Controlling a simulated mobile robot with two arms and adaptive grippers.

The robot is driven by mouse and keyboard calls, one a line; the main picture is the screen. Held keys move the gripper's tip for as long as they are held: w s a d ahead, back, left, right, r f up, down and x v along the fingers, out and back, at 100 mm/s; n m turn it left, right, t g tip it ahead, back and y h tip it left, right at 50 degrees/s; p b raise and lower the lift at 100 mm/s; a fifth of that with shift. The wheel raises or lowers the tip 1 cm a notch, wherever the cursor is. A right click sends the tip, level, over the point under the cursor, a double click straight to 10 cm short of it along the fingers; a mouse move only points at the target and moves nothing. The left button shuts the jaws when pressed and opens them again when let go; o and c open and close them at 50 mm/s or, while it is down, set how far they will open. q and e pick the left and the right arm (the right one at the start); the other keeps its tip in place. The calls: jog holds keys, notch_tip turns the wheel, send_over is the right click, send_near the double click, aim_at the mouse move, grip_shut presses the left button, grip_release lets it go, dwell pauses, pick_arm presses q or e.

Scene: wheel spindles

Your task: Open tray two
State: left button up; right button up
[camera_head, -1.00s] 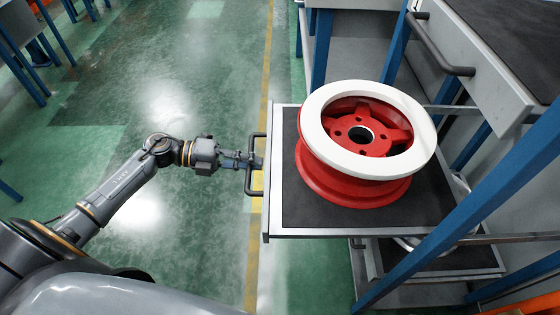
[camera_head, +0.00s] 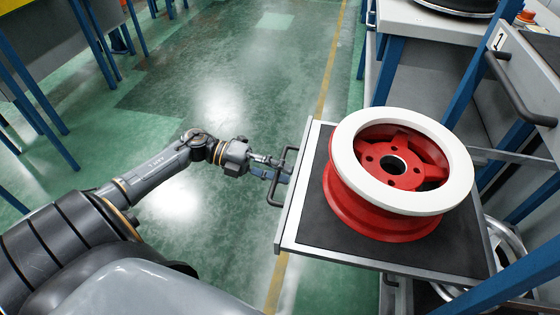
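Tray two (camera_head: 312,236) is a flat tray with a dark mat and pale metal rim, standing well out from the rack. A red wheel spindle with a white upper rim (camera_head: 345,150) rests upright on it. A dark bar handle (camera_head: 274,190) is on the tray's left edge. My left gripper (camera_head: 277,171) reaches in from the left with its fingers at the middle of this handle and appears shut on it. The fingertips are small and partly hidden by the bar. My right gripper is not in view.
An upper tray marked 1, with its own dark handle (camera_head: 515,88), is at the upper right. Blue rack posts (camera_head: 485,75) stand beside and behind the pulled-out tray. A lower shelf with a pale ring (camera_head: 505,245) shows underneath.

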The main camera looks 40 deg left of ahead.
pick_arm(q)
jog(key=v, duration=1.2)
jog(key=shift+f, duration=0.1)
dwell(0.4)
